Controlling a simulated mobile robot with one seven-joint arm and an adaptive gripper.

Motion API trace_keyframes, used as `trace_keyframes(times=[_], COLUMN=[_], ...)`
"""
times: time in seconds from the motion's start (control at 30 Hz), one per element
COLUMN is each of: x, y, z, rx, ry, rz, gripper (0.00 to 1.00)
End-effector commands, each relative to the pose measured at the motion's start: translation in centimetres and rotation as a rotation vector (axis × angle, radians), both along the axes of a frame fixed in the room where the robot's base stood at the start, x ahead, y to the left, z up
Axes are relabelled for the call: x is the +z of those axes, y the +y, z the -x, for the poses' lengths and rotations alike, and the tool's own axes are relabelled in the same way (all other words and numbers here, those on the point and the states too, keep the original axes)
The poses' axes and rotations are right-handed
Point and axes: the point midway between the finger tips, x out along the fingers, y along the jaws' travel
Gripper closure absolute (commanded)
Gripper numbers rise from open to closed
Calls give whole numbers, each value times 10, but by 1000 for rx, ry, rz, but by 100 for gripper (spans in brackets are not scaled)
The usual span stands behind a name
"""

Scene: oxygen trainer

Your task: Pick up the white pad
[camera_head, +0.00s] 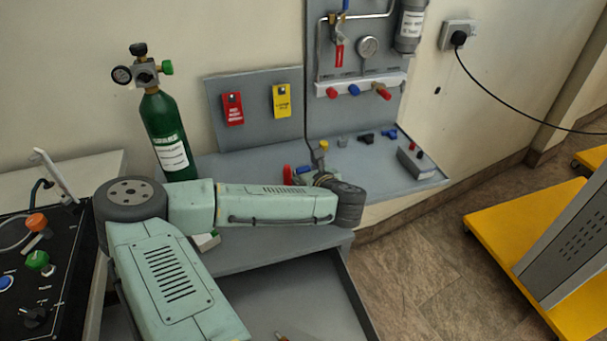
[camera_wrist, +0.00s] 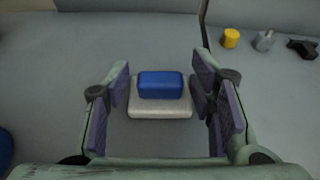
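The white pad (camera_wrist: 160,111) lies on the grey bench surface in the wrist view, with a blue block (camera_wrist: 160,85) on top of it. My gripper (camera_wrist: 161,75) is open, its two dark-padded fingers well apart, one on each side of the pad. The pad fills most of the gap between them; I cannot tell whether either finger touches it. In the head view my arm reaches over the bench, and the pad cannot be made out behind it.
Small yellow (camera_wrist: 231,38), grey (camera_wrist: 265,41) and black (camera_wrist: 302,48) fittings stand to the right in the wrist view. A green cylinder (camera_head: 167,132) stands at the back left in the head view. An open grey drawer (camera_head: 300,290) lies in front of the bench.

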Motion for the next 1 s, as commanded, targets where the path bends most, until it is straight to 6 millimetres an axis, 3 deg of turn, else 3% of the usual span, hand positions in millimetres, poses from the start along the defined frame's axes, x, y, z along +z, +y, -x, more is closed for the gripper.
trace_keyframes(times=[0.43,0.7,0.87,1.0], x=[0,2,21,51], y=[0,0,0,0], z=[0,0,0,0], rx=[0,0,1,0], ry=[0,-1,-4,-5], rz=[0,0,0,0], gripper=[82,83,83,83])
